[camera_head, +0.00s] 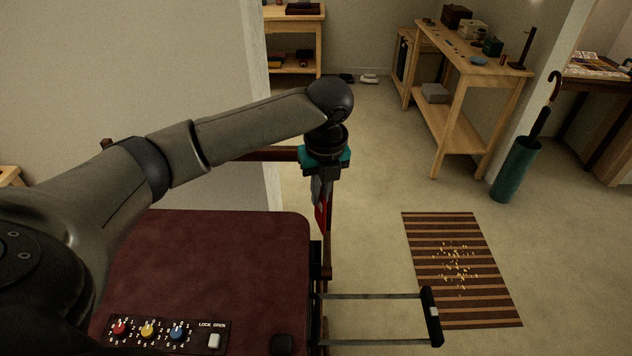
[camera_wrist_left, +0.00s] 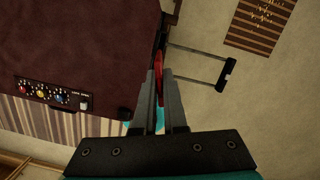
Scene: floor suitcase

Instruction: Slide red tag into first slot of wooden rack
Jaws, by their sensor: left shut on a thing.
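My left gripper (camera_head: 322,190) points down just past the right edge of the dark red suitcase (camera_head: 210,250). It is shut on the red tag (camera_head: 322,215), which hangs below the fingers in the head view. In the left wrist view the red tag (camera_wrist_left: 158,72) shows as a thin red edge between the two fingers (camera_wrist_left: 160,95). A dark wooden bar and post (camera_head: 328,245) stand behind and beside the gripper and may be part of the wooden rack. No slots can be made out. My right gripper is in neither view.
The suitcase has three coloured dials (camera_head: 148,330) and a pull handle (camera_head: 433,315) reaching right. A striped mat (camera_head: 460,270) with small yellow bits lies on the floor. A wooden workbench (camera_head: 470,75) and a green umbrella stand (camera_head: 515,170) are farther back. Open floor lies between.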

